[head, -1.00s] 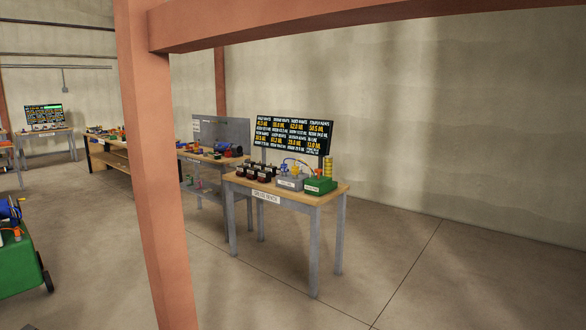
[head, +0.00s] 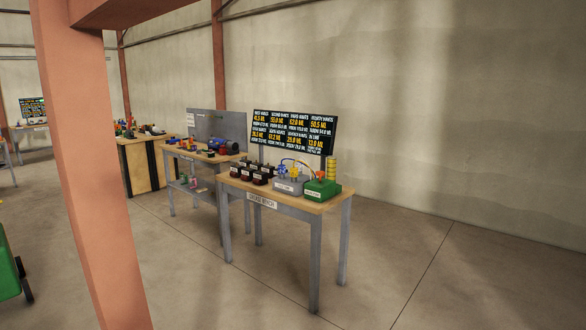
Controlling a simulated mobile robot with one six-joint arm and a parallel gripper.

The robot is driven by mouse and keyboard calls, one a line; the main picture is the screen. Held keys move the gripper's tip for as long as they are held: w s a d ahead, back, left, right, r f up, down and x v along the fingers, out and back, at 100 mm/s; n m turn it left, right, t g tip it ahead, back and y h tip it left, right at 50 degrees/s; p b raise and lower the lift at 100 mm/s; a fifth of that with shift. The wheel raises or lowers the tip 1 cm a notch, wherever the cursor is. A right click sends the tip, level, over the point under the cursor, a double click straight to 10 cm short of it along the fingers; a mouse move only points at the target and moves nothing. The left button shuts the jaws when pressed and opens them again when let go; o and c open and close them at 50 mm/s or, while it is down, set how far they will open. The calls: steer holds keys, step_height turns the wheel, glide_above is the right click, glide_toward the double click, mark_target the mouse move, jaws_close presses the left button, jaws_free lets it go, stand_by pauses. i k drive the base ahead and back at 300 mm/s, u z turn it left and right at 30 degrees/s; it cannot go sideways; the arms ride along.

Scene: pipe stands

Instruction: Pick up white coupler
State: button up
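I cannot make out a white coupler in the head view; the small items on the benches are too small to tell apart. The nearest bench (head: 272,203) has a wooden top and grey legs. On it stand several dark red-brown blocks (head: 252,171), a grey box (head: 290,186) with yellow and blue fittings, and a green box (head: 321,189) with a yellow stack behind it. My gripper is not in view.
A reddish steel column (head: 90,170) stands close at the left. Behind the near bench are a second bench (head: 196,155) with a grey back panel and a wooden table (head: 144,137). A green cart (head: 8,265) is at the left edge. The right floor is clear.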

mark_target(299, 166)
steer(key=u, duration=0.2)
steer(key=i, duration=2.25)
steer(key=u, duration=1.65)
steer(key=k, duration=0.1)
steer(key=z, duration=2.95)
steer(key=i, duration=0.35)
steer(key=z, duration=0.1)
